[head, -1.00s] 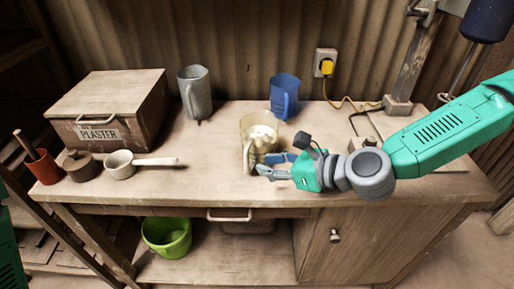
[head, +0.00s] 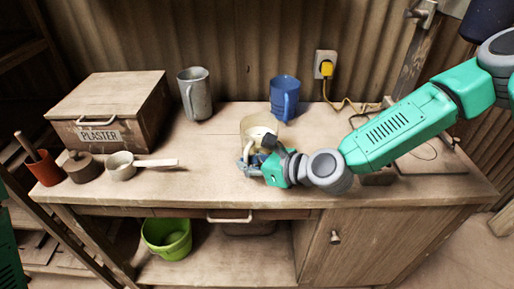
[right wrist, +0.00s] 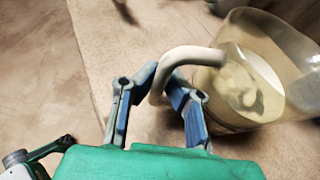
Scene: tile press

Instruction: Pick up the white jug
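The white jug (head: 256,122) is a pale, see-through jug with whitish stuff inside; it stands on the workbench near the middle. My right gripper (head: 250,164) is at its front left side, at the handle. In the right wrist view the jug (right wrist: 285,75) is at upper right. Its pale handle (right wrist: 190,56) comes down between the two blue-grey fingers of my right gripper (right wrist: 158,82). The fingertips are close together and look shut on the handle. The jug appears to rest on the bench. My left gripper is not in view.
A blue jug (head: 284,98) stands just behind, and a grey metal jug (head: 194,92) farther left. The bench front (head: 215,183) is clear.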

